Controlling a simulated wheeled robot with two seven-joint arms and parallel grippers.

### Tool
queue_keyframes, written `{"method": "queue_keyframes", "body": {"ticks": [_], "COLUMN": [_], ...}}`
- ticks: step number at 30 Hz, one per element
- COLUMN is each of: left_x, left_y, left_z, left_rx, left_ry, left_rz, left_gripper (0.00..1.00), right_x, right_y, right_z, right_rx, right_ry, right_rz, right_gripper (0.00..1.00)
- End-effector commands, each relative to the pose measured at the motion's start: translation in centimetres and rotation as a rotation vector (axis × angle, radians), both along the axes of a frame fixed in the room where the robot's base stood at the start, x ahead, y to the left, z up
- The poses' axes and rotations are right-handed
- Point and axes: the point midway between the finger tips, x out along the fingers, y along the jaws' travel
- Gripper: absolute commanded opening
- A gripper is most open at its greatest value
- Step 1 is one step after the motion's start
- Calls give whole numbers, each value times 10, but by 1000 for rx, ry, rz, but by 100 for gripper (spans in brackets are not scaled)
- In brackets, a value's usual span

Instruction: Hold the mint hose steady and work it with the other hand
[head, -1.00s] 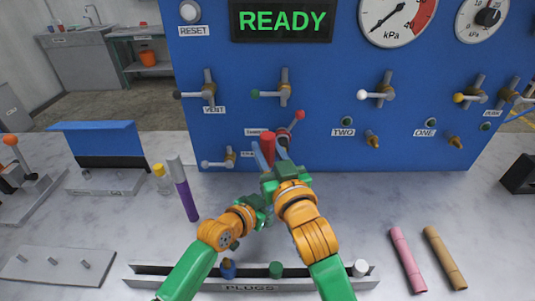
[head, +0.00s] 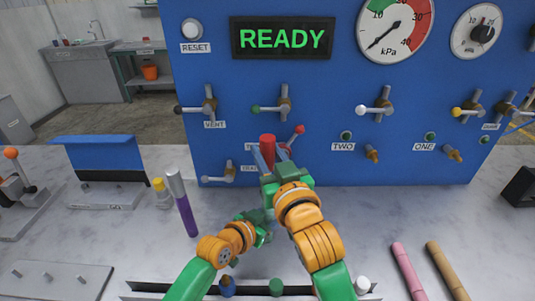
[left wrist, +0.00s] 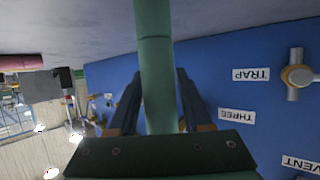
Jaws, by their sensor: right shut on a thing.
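The mint hose (left wrist: 155,80) shows in the left wrist view as a green tube running down between the two fingers of my left gripper (left wrist: 159,85). A narrow gap shows between tube and fingers on each side. In the head view my left gripper (head: 262,232) is low in front of the panel, partly behind my right arm, and I cannot make out the hose there. My right gripper (head: 270,160) is higher, close to the panel. It is shut on a red cylinder (head: 267,146), which stands upright between its fingers.
The blue panel (head: 430,165) with valves and gauges stands behind. A plugs tray (head: 145,288) lies at the front. A purple tube (head: 187,215) is at left; pink (head: 406,270) and tan (head: 446,270) tubes lie at right.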

Motion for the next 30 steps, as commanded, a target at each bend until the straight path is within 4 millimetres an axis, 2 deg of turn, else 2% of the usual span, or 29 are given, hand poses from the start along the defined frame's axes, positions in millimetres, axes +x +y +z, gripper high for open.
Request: {"method": "queue_keyframes", "body": {"ticks": [1, 2, 13, 17, 24, 30], "left_x": [0, 0, -4, -22, -66, -86], "left_y": [0, 0, 4, 18, 52, 67], "left_z": [0, 0, 3, 12, 34, 45], "left_rx": [0, 0, -2, 2, 4, 2], "left_ry": [0, 0, -3, -5, -1, 0], "left_rz": [0, 0, 1, 0, 1, 1], "left_gripper": [66, 71, 71, 71, 71, 71], "right_x": [0, 0, 0, 0, 0, 0], "right_y": [0, 0, 0, 0, 0, 0], "right_z": [0, 0, 0, 0, 0, 0], "right_rx": [0, 0, 0, 0, 0, 0], "right_ry": [-1, -1, 0, -1, -1, 0], "right_rz": [0, 0, 0, 0, 0, 0], "right_gripper": [0, 0, 0, 0, 0, 0]}}
